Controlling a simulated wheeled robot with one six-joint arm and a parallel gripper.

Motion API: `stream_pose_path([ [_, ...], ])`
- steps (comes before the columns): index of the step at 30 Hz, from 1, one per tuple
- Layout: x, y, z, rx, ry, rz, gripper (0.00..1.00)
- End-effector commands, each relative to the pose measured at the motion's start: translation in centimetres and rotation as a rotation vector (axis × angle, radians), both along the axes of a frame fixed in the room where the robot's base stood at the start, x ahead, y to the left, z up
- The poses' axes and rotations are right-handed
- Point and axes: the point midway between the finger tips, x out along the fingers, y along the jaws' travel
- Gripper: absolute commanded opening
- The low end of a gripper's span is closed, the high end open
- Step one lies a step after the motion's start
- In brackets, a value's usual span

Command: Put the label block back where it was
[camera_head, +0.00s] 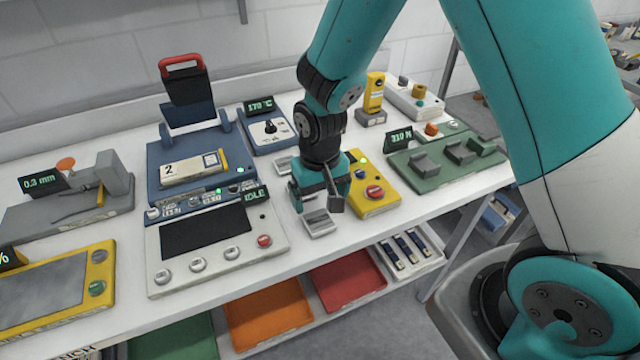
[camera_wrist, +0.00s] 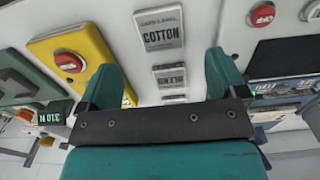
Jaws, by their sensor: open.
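A grey label block (camera_wrist: 160,35) reading "CARE LABEL COTTON" lies on the white bench. In the head view it is the small pale block (camera_head: 320,224) in front of my gripper. A second, smaller label block (camera_wrist: 171,78) lies between my fingers as the wrist view looks down; its text is upside down there and not clearly readable. My gripper (camera_head: 316,198) points down over the bench, left of the yellow box, its fingers apart with nothing held. In the wrist view my gripper (camera_wrist: 164,78) hides part of the bench. I cannot tell its exact height.
The yellow box (camera_head: 374,205) with a red button stands close on the right. The white console (camera_head: 215,270) marked IDLE and the blue machine (camera_head: 165,150) stand on the left. A green fixture (camera_head: 445,165) is farther right. Coloured trays (camera_head: 268,310) sit below the bench edge.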

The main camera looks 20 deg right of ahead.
Motion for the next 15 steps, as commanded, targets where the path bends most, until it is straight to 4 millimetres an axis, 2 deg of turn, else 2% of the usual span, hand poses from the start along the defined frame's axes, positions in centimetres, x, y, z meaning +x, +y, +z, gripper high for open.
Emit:
stream_pose_path([
  [3,0.0,0.0,2.0,0.001,-0.004,0.000,0.91],
  [11,-0.6,0.4,5.4,0.022,-0.005,0.022,0.91],
  [14,-2.4,1.3,8.7,0.082,-0.018,0.090,0.91],
  [15,-3.5,1.8,10.4,0.114,-0.024,0.130,0.91],
])
